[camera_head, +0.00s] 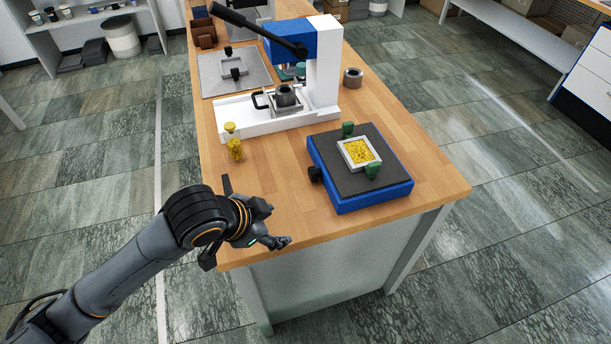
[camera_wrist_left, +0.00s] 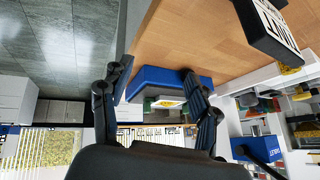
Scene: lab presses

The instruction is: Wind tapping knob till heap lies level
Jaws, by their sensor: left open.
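The tapping unit is a blue base (camera_head: 375,200) with a dark grey top (camera_head: 345,140) at the near right of the wooden table. A square metal frame (camera_head: 375,162) on it holds yellow granules (camera_head: 359,152), whose surface I cannot judge as level or heaped. Green clamps (camera_head: 373,170) flank the frame. The black knob (camera_head: 315,174) sticks out of the unit's left side. My left gripper (camera_head: 258,212) is open and empty, left of and nearer than the knob, apart from it. The left wrist view shows the blue base (camera_wrist_left: 170,78) beyond the open fingers (camera_wrist_left: 158,85). My right gripper is not seen.
A yellow-filled jar (camera_head: 235,149) stands on the table's left edge. Behind is a blue-and-white press (camera_head: 322,65) with a long black lever and a metal cup (camera_head: 287,95). A metal ring (camera_head: 352,77) stands right of it. The table front-left (camera_head: 285,205) is bare.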

